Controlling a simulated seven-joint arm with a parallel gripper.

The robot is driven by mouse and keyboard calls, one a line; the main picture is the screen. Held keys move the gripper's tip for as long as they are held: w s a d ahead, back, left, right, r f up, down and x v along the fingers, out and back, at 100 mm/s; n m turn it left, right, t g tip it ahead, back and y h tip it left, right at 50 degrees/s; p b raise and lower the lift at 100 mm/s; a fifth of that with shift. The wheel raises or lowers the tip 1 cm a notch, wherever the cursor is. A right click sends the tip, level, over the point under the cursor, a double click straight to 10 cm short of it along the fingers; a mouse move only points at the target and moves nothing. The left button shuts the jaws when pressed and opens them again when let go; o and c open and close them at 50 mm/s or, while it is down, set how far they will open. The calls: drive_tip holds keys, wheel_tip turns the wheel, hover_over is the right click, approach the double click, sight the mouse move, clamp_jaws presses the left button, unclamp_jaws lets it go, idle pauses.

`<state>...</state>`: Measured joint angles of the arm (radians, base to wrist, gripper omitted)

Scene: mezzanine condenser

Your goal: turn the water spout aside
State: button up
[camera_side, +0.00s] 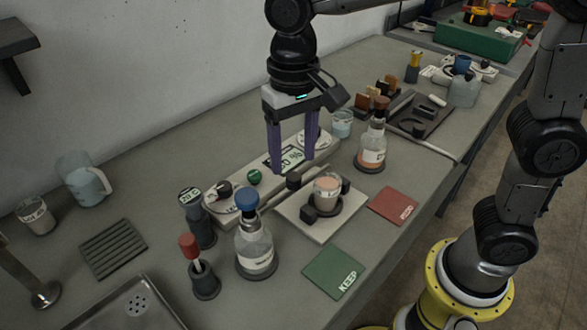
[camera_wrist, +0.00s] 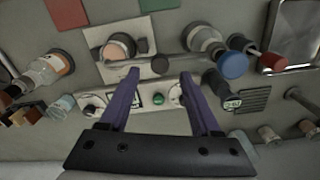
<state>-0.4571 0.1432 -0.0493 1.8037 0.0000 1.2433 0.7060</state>
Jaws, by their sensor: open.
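The water spout (camera_side: 20,270) is a grey metal tube on a round base at the lower left of the side view, beside the sink (camera_side: 105,297). Its upper end is cut off by the frame there. The spout (camera_wrist: 299,98) also shows at the right edge of the wrist view, near the sink (camera_wrist: 273,22). My gripper (camera_side: 291,163) has two purple fingers, apart and empty, pointing down above the console with the display. It is well away from the spout, across several bench items. In the wrist view my fingers (camera_wrist: 160,75) frame that console.
Between gripper and sink stand a blue-capped flask (camera_side: 256,252), a red-topped holder (camera_side: 203,278) and a dark cylinder (camera_side: 200,228). A ribbed mat (camera_side: 113,249), a beaker (camera_side: 36,217) and a jug (camera_side: 85,182) lie near the spout. A stirrer plate with a beaker (camera_side: 327,191) is below right.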

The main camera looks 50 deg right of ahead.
sight(294, 176)
drive_tip(key=shift+f, duration=2.1)
clamp_jaws()
